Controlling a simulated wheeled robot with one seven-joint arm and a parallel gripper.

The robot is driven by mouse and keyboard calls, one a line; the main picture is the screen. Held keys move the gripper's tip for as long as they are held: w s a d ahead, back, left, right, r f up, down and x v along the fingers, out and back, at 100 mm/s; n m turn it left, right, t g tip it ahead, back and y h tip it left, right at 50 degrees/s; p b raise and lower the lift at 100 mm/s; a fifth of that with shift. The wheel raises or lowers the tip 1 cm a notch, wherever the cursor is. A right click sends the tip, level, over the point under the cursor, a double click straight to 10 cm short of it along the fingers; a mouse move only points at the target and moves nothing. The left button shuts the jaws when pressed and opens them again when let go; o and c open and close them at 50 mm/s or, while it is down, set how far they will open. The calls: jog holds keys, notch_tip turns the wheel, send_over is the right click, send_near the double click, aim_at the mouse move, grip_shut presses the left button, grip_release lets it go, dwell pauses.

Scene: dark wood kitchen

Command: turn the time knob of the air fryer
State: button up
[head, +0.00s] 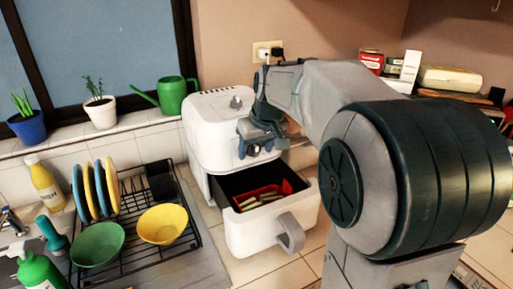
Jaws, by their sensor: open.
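The white air fryer (205,150) stands on the tiled counter with its drawer (255,235) pulled out. A small grey knob (235,103) shows on its sloping upper face; I cannot tell whether it is the time knob. My gripper (256,150) points down at the fryer's upper front, above the back of the open drawer. Its jaws are open, with nothing seen between them. The gripper and wrist hide part of the fryer's front and its right side. I cannot tell whether the fingers touch the fryer.
The drawer holds pale food pieces (262,200) and juts forward with its grey handle (290,232). A dish rack (200,237) with bowls and plates stands to the left. A green watering can (172,95) is on the ledge behind. Boxes (410,68) stand at the back right.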

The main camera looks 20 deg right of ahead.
jog(key=shift+f, duration=0.1)
jog(key=c, duration=1)
jog(key=shift+y, duration=0.3)
jog(key=y, duration=0.3)
jog(key=shift+w+d+f+m+g+b, duration=0.1)
jog(key=shift+w+d+m+g+b, duration=0.05)
jog(key=shift+d+m+g+b, duration=0.2)
jog(key=y, duration=0.1)
jog(key=m+y+b, duration=0.1)
jog(key=y, duration=0.3)
jog(key=shift+d+f+g+b, duration=0.25)
jog(key=shift+b, duration=0.15)
jog(key=y, duration=0.1)
jog(key=m+y+b, duration=0.1)
jog(key=y, duration=0.3)
jog(key=shift+d+f+m+b, duration=0.2)
jog(key=shift+f+m+b, duration=0.05)
jog(key=shift+m+b, duration=0.15)
jog(key=shift+f+m+y+b, duration=0.1)
jog(key=shift+m+y+b, duration=0.35)
jog(key=shift+y, duration=1.15)
jog(key=shift+a, duration=0.1)
